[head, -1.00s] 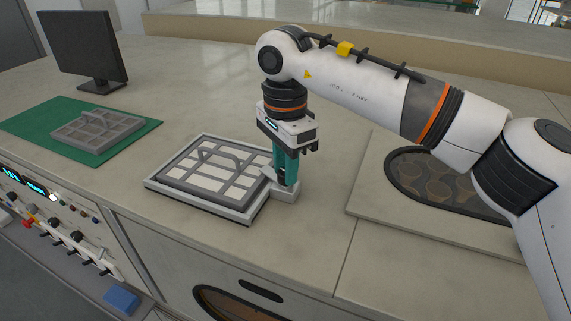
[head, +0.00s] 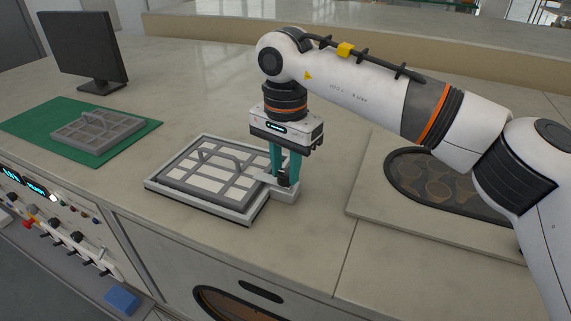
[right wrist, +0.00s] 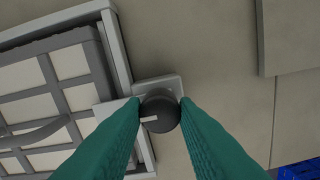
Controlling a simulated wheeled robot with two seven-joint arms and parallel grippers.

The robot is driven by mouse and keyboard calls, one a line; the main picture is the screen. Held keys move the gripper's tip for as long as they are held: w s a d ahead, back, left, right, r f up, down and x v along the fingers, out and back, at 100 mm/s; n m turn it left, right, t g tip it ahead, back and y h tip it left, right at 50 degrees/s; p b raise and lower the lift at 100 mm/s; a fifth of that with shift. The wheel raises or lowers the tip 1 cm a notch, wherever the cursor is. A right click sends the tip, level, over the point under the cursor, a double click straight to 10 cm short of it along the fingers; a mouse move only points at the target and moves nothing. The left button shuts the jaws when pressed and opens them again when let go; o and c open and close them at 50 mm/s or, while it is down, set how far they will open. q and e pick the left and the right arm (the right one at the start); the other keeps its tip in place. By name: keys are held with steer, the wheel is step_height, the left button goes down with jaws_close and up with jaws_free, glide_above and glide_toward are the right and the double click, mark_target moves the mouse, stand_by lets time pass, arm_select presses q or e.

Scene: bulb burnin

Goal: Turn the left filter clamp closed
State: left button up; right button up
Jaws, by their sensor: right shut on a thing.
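The filter frame (head: 193,206) is a pale rectangular tray on the bench, holding a grey grid filter (head: 176,176) with white panes and a bar handle. At its right corner is the clamp, a dark round knob (right wrist: 160,112) with a white mark on a pale bracket (head: 287,196). A pale tab (right wrist: 113,108) reaches from the knob's side over the frame's edge. My right gripper (head: 285,180) points straight down, its green fingers shut on the clamp knob, one on each side. The fingers partly hide the knob in the head view. My left gripper is not in view.
A second grey grid filter (head: 98,130) lies on a green mat (head: 40,121) at the left, near a monitor (head: 82,48). A raised slab (head: 372,197) with a dark oval window is at the right. Bare bench surrounds the frame.

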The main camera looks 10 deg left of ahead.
mark_target(285, 172)
steer(key=shift+w+r, duration=0.1)
steer(key=shift+r, duration=0.1)
steer(key=o, duration=1)
steer(key=shift+f, duration=0.1)
steer(key=shift+r, duration=0.45)
steer(key=shift+r+b, duration=0.85)
steer(key=shift+r, duration=4.7)
